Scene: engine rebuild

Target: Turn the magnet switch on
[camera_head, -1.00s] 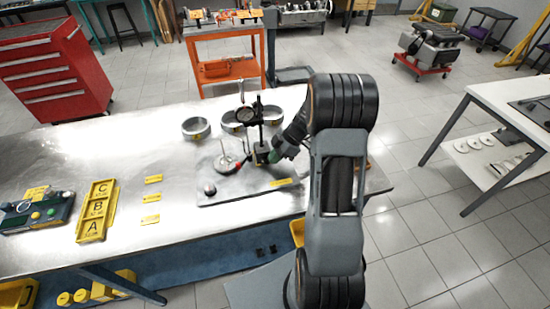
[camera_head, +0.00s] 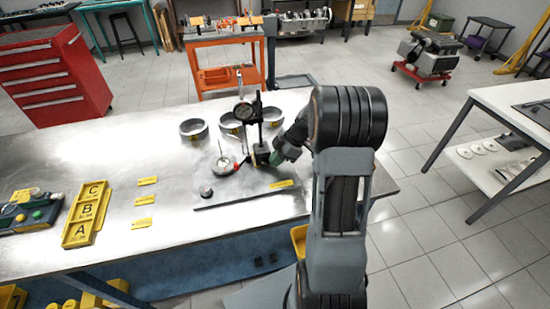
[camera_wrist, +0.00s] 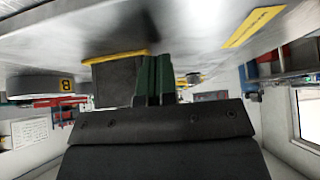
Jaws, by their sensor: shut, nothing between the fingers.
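The magnet base (camera_head: 261,154) is a small dark block at the foot of a black post on the dark plate (camera_head: 235,194). A dial gauge (camera_head: 243,111) hangs on the post. My gripper (camera_head: 276,158), with green fingertips, is beside the base on its right. In the wrist view, the closed green fingers (camera_wrist: 153,80) are right beside a dark block with a yellow edge (camera_wrist: 115,82), which looks like the base. I cannot tell whether they touch. The fingers hold nothing. The switch and its position cannot be made out.
Several grey rings (camera_head: 194,129) stand behind the plate. A round piece with a red tip (camera_head: 222,166) and a small knob (camera_head: 206,191) are on the plate. A yellow A-B-C tray (camera_head: 84,214) and a button box (camera_head: 30,212) are at left.

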